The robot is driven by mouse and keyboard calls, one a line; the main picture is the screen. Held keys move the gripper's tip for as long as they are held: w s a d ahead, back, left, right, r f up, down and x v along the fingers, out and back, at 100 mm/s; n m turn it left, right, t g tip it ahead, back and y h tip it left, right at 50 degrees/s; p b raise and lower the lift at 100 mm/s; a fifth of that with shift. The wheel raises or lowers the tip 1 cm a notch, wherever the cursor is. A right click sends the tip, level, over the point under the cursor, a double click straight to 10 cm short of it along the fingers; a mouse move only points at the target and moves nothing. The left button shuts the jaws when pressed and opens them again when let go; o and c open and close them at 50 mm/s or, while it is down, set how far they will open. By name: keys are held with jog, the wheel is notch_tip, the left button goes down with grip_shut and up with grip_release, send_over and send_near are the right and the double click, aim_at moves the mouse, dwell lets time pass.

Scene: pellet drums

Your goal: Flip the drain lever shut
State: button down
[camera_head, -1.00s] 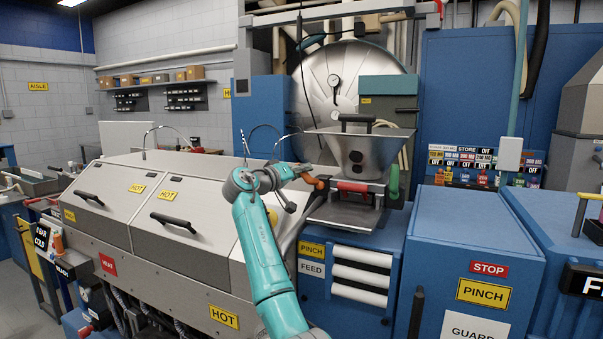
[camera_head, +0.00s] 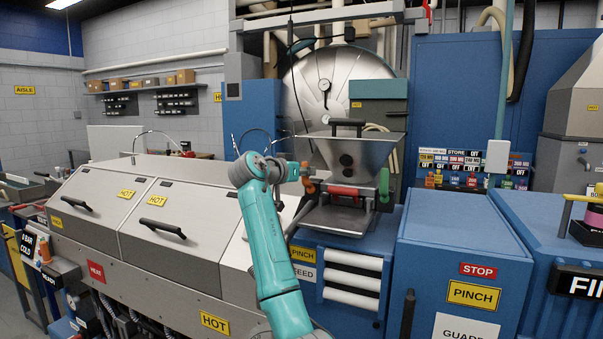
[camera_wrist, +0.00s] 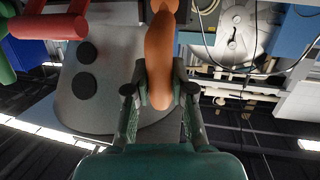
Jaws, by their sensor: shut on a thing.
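An orange lever handle (camera_head: 307,186) is at the left side of the metal hopper (camera_head: 362,160). My gripper (camera_head: 301,174) reaches it from the left. In the wrist view, my gripper (camera_wrist: 160,90) is shut on the orange handle (camera_wrist: 162,45), with one finger on each side. A red handle (camera_head: 344,191) lies across the hopper's front, and a green handle (camera_head: 384,185) stands upright at its right. I cannot tell from any label which handle is the drain lever. The handle's pivot is partly hidden by my gripper.
A metal tray (camera_head: 333,220) sits under the hopper. Hot covers (camera_head: 150,215) with black handles fill the left. A blue guard cabinet (camera_head: 450,250) stands at the right. The hopper's front wall is close to my gripper.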

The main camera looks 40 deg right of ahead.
jog(key=shift+s+m, duration=0.2)
jog(key=shift+m, duration=0.2)
jog(key=c, duration=1)
grip_release()
jog(key=shift+d, duration=0.1)
jog(key=shift+o, duration=0.2)
jog(key=v, duration=1.2)
jog(key=shift+r, duration=0.15)
